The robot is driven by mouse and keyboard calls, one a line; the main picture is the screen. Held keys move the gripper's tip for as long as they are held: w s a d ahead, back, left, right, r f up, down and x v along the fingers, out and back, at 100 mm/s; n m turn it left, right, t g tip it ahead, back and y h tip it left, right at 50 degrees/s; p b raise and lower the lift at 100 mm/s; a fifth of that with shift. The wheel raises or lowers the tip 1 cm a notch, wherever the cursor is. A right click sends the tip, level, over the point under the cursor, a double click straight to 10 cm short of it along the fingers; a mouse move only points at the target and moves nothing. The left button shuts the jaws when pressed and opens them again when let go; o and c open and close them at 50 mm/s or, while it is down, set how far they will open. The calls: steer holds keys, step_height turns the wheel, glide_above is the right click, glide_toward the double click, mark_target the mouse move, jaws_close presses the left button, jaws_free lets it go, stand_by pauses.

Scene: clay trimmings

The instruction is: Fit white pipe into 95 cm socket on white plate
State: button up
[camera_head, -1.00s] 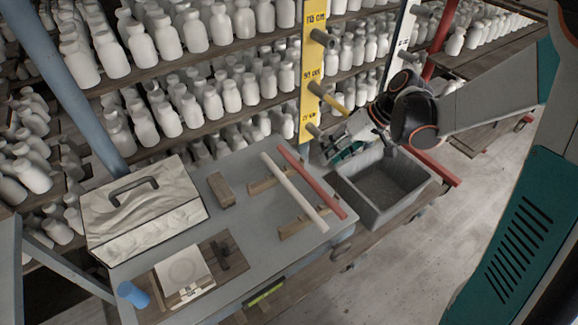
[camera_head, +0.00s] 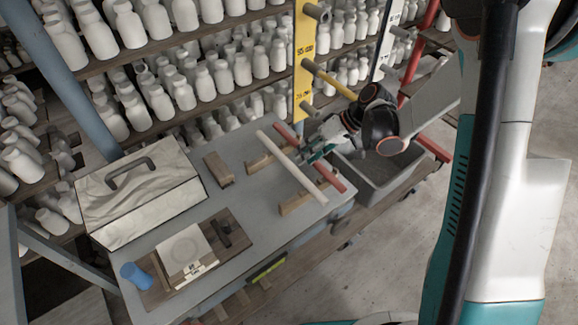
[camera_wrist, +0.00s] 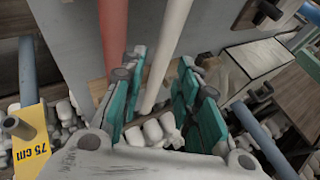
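The white pipe (camera_head: 290,166) lies across two wooden supports on the grey table, beside a red pipe (camera_head: 332,178). My gripper (camera_head: 314,152) is near the pipes at the table's right edge. In the wrist view my gripper (camera_wrist: 156,82) is open, and the white pipe (camera_wrist: 168,45) runs into the gap between its teal fingers. I cannot tell how far the fingers are above it. The white plate (camera_head: 388,42) stands at the back right with grey sockets (camera_head: 408,34) on it. Its size labels are too small to read.
A yellow plate (camera_head: 303,88) holds a yellow pipe (camera_head: 330,80) in a socket. Shelves of white bottles (camera_head: 190,95) fill the back. A grey bin (camera_head: 375,180) stands right of the table.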

mark_target(289, 165)
steer(key=b+x, duration=0.2)
steer(key=x, duration=0.3)
steer(key=shift+a, duration=0.25)
steer(key=shift+r, duration=0.1)
jaws_close()
